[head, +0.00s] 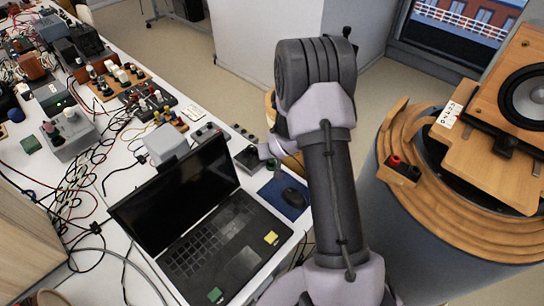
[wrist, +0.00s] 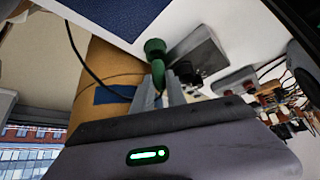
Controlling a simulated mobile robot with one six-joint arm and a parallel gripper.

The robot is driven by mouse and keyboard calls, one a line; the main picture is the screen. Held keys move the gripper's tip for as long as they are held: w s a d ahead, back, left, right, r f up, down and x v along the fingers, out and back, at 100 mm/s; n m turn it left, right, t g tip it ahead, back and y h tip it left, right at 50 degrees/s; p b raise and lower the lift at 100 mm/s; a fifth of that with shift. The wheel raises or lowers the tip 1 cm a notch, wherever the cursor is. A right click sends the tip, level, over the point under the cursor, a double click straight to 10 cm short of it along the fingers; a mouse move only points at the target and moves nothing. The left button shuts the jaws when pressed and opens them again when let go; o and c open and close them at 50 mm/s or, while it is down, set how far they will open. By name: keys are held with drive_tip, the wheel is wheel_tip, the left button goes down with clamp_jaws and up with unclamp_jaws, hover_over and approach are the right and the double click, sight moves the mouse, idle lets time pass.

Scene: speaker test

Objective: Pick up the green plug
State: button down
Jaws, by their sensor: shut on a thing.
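The green plug (wrist: 155,48) shows in the wrist view, with its wide end pointing up in the picture. My gripper (wrist: 162,90) is shut on its narrower lower part, one finger on each side. The plug is close to a grey metal box (wrist: 202,50) at the table's edge; I cannot tell whether they touch.
An open laptop (head: 215,240) and a mouse on a blue mat (head: 275,192) lie near the table edge. Cables and test devices crowd the table's left. A round wooden-topped stand (head: 455,235) with a speaker (head: 525,95) is on the right. A thin black cable (wrist: 80,58) runs near my fingers.

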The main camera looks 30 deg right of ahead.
wheel_tip(320, 180, up, 2)
drive_tip(key=shift+r+p, duration=0.1)
drive_tip(key=shift+p, duration=0.25)
drive_tip(key=s+a, duration=0.8)
drive_tip(key=s, duration=0.5)
drive_tip(key=shift+s+a+r+p, duration=0.2)
drive_tip(key=shift+a+r+p, duration=0.15)
drive_tip(key=shift+a+r, duration=0.1)
